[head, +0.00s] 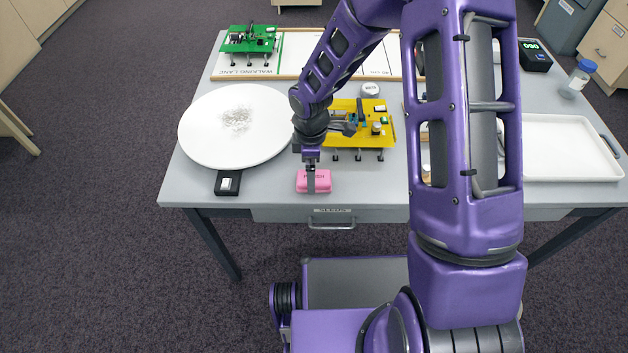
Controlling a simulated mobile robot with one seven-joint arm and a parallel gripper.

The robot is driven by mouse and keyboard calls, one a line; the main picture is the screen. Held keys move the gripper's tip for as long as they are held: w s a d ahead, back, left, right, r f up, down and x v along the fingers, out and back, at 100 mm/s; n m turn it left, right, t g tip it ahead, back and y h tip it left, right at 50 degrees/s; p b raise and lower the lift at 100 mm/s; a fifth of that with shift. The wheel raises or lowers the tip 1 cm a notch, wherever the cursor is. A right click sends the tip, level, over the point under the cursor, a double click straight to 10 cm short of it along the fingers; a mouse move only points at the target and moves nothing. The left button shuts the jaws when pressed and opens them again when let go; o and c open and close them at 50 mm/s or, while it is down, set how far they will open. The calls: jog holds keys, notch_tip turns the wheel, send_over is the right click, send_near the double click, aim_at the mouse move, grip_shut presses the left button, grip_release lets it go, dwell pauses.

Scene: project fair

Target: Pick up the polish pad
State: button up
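The polish pad, a small pink block (325,184) with dark lettering partly covered, is near the front edge of the grey table (265,190). It appears to rest on the tabletop. My gripper (311,181) points down at the pad from above, with one finger visible across the pad's near face. The other finger is hidden, so I cannot tell whether the gripper is closed on the pad or only around it.
A white round plate (195,130) with grey specks stands left, beside a small black box (228,183). A yellow circuit board (345,140) is behind the pad. A green board (248,39) is at the back left. A white tray (570,150) and a jar (578,78) are right.

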notch_tip(320, 180, down, 3)
jog(key=shift+r, duration=0.15)
jog(key=c, duration=1.4)
